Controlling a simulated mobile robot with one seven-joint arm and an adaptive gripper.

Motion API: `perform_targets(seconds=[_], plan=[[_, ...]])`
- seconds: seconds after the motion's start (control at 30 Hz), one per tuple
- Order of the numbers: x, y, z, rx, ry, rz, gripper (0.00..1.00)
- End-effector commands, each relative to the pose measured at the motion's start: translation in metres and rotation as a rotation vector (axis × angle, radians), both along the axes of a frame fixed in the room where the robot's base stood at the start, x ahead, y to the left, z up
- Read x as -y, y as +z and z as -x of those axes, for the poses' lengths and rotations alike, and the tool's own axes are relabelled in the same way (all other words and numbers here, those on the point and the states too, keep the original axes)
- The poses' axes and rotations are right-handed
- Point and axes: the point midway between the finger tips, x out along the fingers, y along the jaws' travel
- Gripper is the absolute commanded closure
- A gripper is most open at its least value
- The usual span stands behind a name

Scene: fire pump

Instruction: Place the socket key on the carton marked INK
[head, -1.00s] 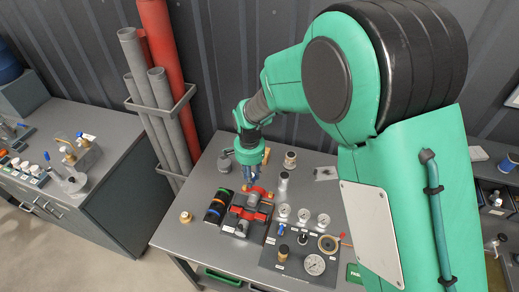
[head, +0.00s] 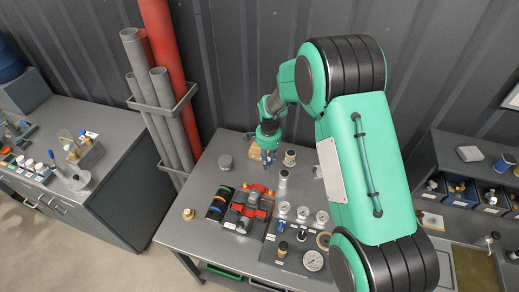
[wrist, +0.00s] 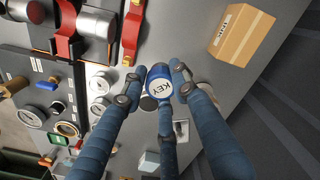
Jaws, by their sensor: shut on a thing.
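My gripper (wrist: 155,88) has blue fingers closed around a blue round-ended piece whose white face reads KEY, the socket key (wrist: 159,82). Only its labelled end shows; the rest is hidden. In the head view my gripper (head: 268,158) is over the back of the grey table, and the key cannot be made out there. A brown cardboard carton (wrist: 242,36) lies up and to the right of the key in the wrist view, apart from it. In the head view the carton (head: 256,152) shows just left of my gripper, partly hidden by it. Its marking is not readable.
A red and grey valve assembly (head: 247,207) and a panel with gauges (head: 312,260) stand toward the table's front. Vertical pipes (head: 165,110) rise beyond the table's left edge.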

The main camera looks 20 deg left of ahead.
Motion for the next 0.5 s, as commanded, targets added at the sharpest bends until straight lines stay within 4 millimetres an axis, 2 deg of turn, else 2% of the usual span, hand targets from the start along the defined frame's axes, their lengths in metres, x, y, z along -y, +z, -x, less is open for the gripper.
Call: perform_targets(seconds=[0.13, 0.5], plan=[[0.0004, -0.0083, 0.0001, 0.000, 0.000, 0.000, 0.99], [0.0002, -0.0090, 0.0001, 0.000, 0.000, 0.000, 0.99]])
